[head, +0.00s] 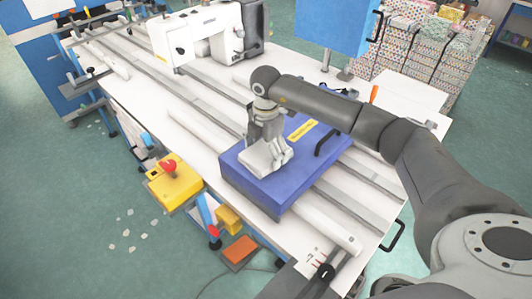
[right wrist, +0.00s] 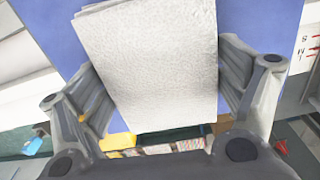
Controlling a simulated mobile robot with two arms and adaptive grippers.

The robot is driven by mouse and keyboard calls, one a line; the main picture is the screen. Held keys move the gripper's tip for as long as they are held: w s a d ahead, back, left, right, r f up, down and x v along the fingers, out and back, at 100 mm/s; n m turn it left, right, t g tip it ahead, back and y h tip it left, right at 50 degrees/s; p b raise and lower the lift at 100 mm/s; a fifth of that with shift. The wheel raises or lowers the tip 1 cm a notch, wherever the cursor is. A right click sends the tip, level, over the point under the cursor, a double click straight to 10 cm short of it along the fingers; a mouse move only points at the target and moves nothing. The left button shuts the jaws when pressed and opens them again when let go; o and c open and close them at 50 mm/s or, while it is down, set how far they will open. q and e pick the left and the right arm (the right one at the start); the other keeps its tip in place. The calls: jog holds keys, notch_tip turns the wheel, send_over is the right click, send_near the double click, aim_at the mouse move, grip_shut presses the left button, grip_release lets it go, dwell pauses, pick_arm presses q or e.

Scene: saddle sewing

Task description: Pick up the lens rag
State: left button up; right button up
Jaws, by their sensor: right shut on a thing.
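The lens rag (right wrist: 150,62) is a white, textured, folded cloth. It fills the middle of the right wrist view between the two grey fingers. In the head view the rag (head: 262,162) shows as a pale patch at the blue box's left part. My right gripper (head: 268,142) points down over the box and is shut on the rag. The blue box (head: 285,200) is beneath the rag; I cannot tell if the rag touches its top. My left gripper is not in view.
The blue box has a black handle (head: 328,143) and a yellow label (head: 303,130). A white sewing machine (head: 195,38) stands at the back of the white table (head: 150,92). A yellow box with a red button (head: 172,184) is at the table's left edge.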

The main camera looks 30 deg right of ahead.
aim_at(265, 152)
jog(key=shift+r+b, duration=0.5)
jog(key=r, duration=0.1)
jog(key=b, duration=0.1)
jog(key=r, duration=0.1)
jog(key=shift+s+a+r+b, duration=0.15)
jog(key=shift+a+r+b, duration=0.1)
jog(key=shift+r+b, duration=0.1)
jog(key=a+r, duration=0.1)
jog(key=s+r+b, duration=0.1)
jog(key=s+a+r, duration=0.1)
jog(key=r, duration=0.1)
jog(key=shift+s+a, duration=0.2)
jog(key=shift+a, duration=0.1)
jog(key=s+a+r+b, duration=0.2)
jog(key=s+a+r, duration=0.3)
jog(key=s+a, duration=0.2)
jog(key=shift+r, duration=0.2)
jog(key=shift+a, duration=0.1)
jog(key=o, duration=0.4)
jog(key=c, duration=0.3)
